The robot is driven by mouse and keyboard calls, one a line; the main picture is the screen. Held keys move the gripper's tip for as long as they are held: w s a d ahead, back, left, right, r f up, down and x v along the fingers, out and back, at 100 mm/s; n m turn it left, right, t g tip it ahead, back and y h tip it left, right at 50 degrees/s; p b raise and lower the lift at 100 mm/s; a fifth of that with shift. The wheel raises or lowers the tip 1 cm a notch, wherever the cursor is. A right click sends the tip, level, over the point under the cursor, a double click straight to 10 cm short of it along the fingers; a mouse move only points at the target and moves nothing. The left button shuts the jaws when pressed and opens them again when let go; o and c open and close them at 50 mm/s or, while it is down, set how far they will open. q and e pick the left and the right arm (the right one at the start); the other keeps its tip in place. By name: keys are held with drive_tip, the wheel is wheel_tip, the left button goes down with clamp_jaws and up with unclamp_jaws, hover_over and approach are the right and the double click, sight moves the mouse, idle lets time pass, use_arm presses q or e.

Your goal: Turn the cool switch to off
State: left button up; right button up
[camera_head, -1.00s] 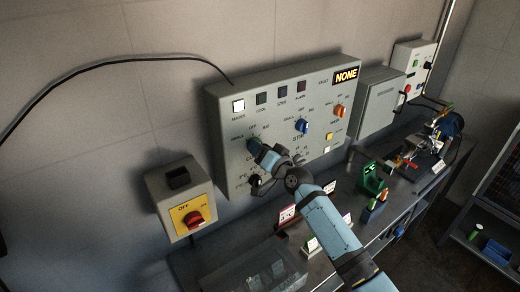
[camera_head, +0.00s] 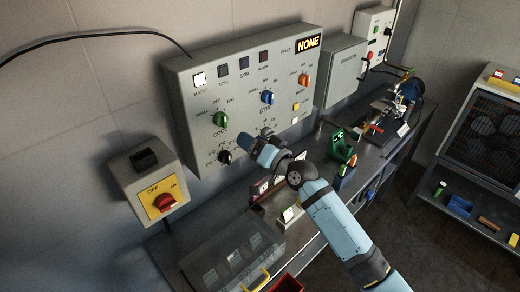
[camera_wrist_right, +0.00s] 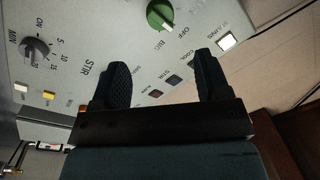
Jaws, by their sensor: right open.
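The cool switch (camera_head: 219,121) is a green knob at the left of the grey control panel (camera_head: 292,75), with small, off and big marks above it. The cool lamp (camera_head: 222,70) looks dark. My left gripper is not in view.
The mains lamp (camera_head: 199,79) is lit white. A red-handled switch box (camera_head: 150,184) is at left. A bench with a clear bin (camera_head: 228,262) stands below.

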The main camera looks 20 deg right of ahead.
drive_tip(key=shift+v, duration=1.45)
drive_tip(key=shift+f, duration=0.15)
drive_tip(key=s+a+f+n+g+h, duration=0.1)
drive_tip(key=s+f+n+g+h, duration=0.1)
drive_tip(key=s+f, duration=1.1)
wheel_tip(320, 180, down, 4)
drive_tip(key=shift+g+h, duration=0.4)
drive_tip(key=s+f+n+g, duration=0.1)
drive_tip(key=s+f, duration=0.2)
drive_tip(key=s, duration=0.2)
drive_tip(key=s+f+n+g+h, duration=0.1)
drive_tip(key=s+f, duration=0.2)
drive_tip(key=s, duration=0.2)
drive_tip(key=s+f+n+g, duration=0.1)
drive_tip(key=s+f, duration=0.3)
drive_tip(key=s, duration=0.2)
drive_tip(key=shift+a+n+h, duration=0.2)
drive_tip(key=shift+n+h, duration=0.1)
drive_tip(key=shift+h, duration=0.1)
drive_tip(key=shift+c, duration=0.2)
